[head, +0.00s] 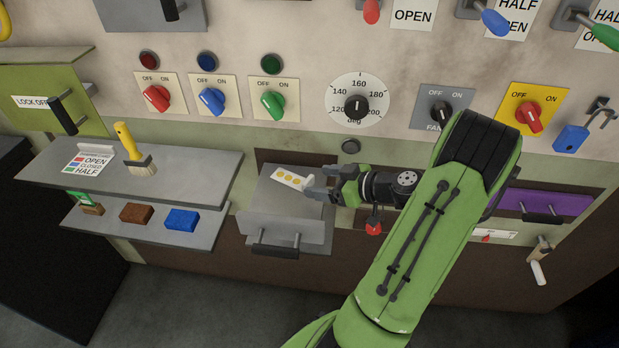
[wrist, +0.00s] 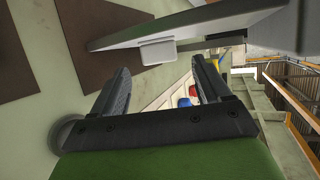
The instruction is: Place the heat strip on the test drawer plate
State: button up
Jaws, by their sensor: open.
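The heat strip (head: 293,178), a white piece with yellow dots, lies on the test drawer plate (head: 285,200), near its back edge. In the wrist view the plate (wrist: 235,28) is at the top, with the strip (wrist: 157,52) seen nearly end-on against it. My gripper (head: 318,182) is open just right of the strip. In the wrist view its two fingers (wrist: 161,66) are apart with nothing between them, and the strip is beyond the tips. The strip's right end is close to the fingers in the head view; I cannot tell whether they touch.
The pulled-out drawer has a dark handle (head: 275,250) in front. A grey shelf (head: 190,175) to the left carries a yellow brush (head: 133,148); a lower shelf (head: 110,222) holds a blue block (head: 181,220) and others. Knobs and a dial (head: 358,103) are on the panel above.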

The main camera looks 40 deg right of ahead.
jog(key=p+v, duration=0.1)
jog(key=v, duration=0.6)
jog(key=w+a+g, duration=0.1)
jog(key=a, duration=0.2)
jog(key=w+a+r+g+y, duration=0.1)
jog(key=w+a+g, duration=0.1)
jog(key=a, duration=0.1)
jog(key=w+a+n+g, duration=0.1)
jog(key=a, duration=0.2)
jog(key=shift+w+r+g+y, duration=0.2)
jog(key=shift+r+g+y, duration=0.1)
jog(key=shift+r, duration=0.1)
jog(key=s+a+r+m+g+h, duration=0.1)
jog(key=s+a+r+g+h, duration=0.15)
jog(key=a, duration=0.55)
jog(key=s+a+r+g+h, duration=0.1)
jog(key=s+a+r+g, duration=0.15)
jog(key=a, duration=0.55)
jog(key=s+a+r+m+t+h, duration=0.1)
jog(key=s+a+r+m+t, duration=0.1)
jog(key=s, duration=0.4)
jog(key=shift+a+r+m, duration=0.2)
jog(key=shift+r+m, duration=0.3)
jog(key=shift+r, duration=0.25)
jog(key=shift+h, duration=0.25)
